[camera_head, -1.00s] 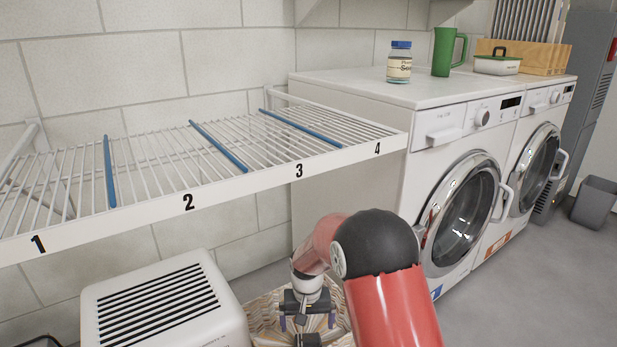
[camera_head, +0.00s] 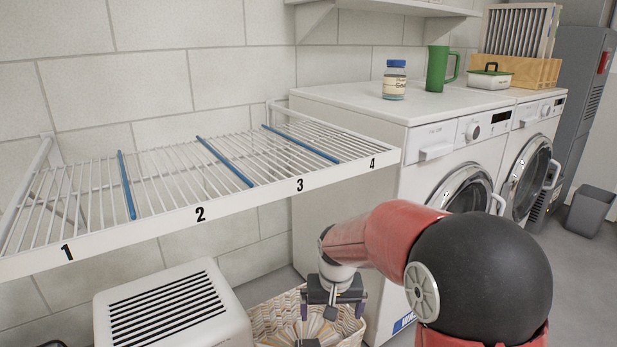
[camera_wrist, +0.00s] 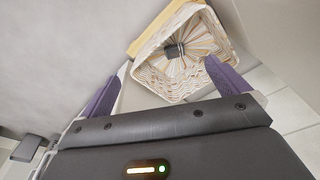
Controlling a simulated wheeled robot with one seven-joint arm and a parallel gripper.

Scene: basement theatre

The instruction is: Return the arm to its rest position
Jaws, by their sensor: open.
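My red and black arm reaches in from the lower right of the head view. My gripper (camera_head: 332,308) points down above a woven basket (camera_head: 268,322) on the floor, between the white slatted unit and the washer. In the wrist view my gripper (camera_wrist: 168,85) has its two purple-padded fingers spread wide with nothing between them. The basket (camera_wrist: 150,75) shows beyond the fingertips, with a small dark object (camera_wrist: 174,51) inside it.
A white wire shelf (camera_head: 230,205) with compartments numbered 1 to 4 hangs on the wall. A white slatted unit (camera_head: 228,315) stands below it. Washers (camera_head: 455,135) at right carry a jar (camera_head: 394,85), a green mug (camera_head: 437,70) and a lidded box (camera_head: 489,80).

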